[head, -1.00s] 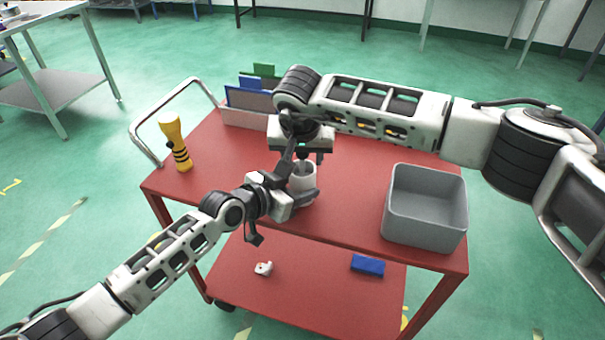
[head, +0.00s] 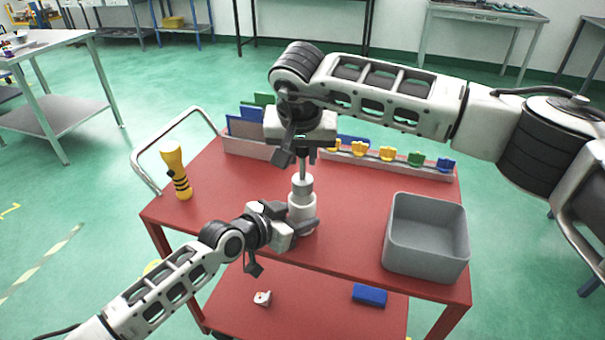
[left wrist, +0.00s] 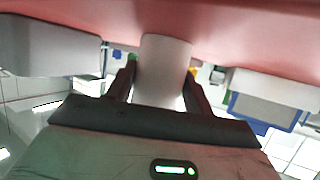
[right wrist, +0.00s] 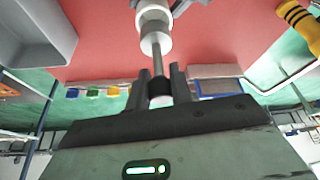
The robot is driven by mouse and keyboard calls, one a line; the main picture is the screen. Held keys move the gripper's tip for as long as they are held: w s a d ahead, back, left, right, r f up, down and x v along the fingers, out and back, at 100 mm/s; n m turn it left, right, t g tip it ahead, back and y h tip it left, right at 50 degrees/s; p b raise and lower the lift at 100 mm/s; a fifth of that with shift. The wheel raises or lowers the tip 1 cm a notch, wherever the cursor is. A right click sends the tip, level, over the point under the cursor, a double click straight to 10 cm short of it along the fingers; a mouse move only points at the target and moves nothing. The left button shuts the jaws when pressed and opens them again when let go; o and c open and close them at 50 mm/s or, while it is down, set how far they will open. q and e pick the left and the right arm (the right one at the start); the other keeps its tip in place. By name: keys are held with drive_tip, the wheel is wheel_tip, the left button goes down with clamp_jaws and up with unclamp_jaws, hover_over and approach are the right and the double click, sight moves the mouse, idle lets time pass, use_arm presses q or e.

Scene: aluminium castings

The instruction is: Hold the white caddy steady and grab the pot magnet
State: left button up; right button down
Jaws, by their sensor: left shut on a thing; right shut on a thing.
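The white caddy (head: 302,208) is a small upright cup on the red cart top. My left gripper (head: 305,229) is shut around its sides; the left wrist view shows the caddy (left wrist: 165,62) between both fingers. The pot magnet (head: 302,184) has a pale round head on a thin grey rod. My right gripper (head: 303,150) is shut on the rod's upper end above the caddy. In the right wrist view, the magnet's head (right wrist: 156,40) is at or just above the caddy's mouth (right wrist: 152,10); I cannot tell if it is fully clear.
A grey open bin (head: 426,236) stands on the cart's right. A yellow and black tool (head: 176,171) stands at the left. A rack with coloured clips (head: 388,161) and a holder with blue and green cards (head: 247,143) line the back. The red cart top (head: 350,220) is clear between.

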drive_tip(key=shift+r, duration=1.25)
use_arm(q)
drive_tip(key=o, duration=1.1)
